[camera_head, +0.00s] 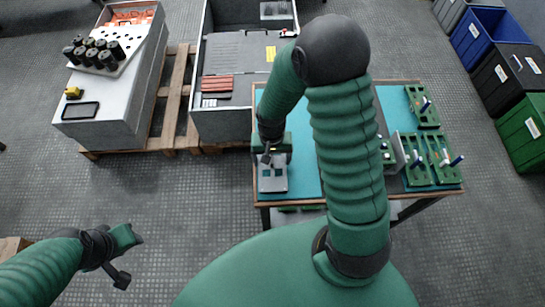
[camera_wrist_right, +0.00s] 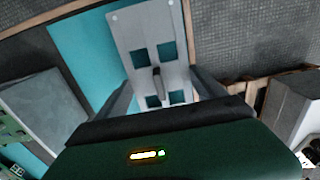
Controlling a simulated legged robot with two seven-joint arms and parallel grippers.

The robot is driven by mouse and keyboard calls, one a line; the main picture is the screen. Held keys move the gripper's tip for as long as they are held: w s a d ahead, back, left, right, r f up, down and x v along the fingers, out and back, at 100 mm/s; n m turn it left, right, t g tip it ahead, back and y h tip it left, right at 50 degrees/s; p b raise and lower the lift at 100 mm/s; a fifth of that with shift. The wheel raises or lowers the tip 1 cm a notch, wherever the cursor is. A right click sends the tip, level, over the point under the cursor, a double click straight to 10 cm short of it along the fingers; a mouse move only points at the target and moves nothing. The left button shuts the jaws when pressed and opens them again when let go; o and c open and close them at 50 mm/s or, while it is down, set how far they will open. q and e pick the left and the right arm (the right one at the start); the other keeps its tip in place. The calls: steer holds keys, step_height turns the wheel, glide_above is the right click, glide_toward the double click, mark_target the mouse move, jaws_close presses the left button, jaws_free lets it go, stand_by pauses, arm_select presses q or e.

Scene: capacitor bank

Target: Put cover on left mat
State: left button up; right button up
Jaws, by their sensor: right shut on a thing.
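The cover (camera_head: 273,181) is a light grey plate with square holes and a small dark peg at its middle. It also shows in the right wrist view (camera_wrist_right: 147,28). My right gripper (camera_head: 268,157) is shut on the cover, with its fingers on both sides of the peg (camera_wrist_right: 158,84). The cover is over the front left of the teal left mat (camera_head: 305,150), which also shows in the wrist view (camera_wrist_right: 85,52). I cannot tell whether it touches the mat. My left gripper (camera_head: 122,268) is away from the table at lower left; its fingers are unclear.
Green boards with blue-white parts (camera_head: 440,155) stand on the table's right side, beside a grey block (camera_head: 398,153). A grey cabinet (camera_head: 217,122) stands left of the table on a pallet (camera_head: 172,110). Coloured bins (camera_head: 505,75) stand far right.

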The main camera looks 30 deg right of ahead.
steer(key=shift+a, duration=0.1)
stand_by(0.3)
steer(key=o, duration=1.5)
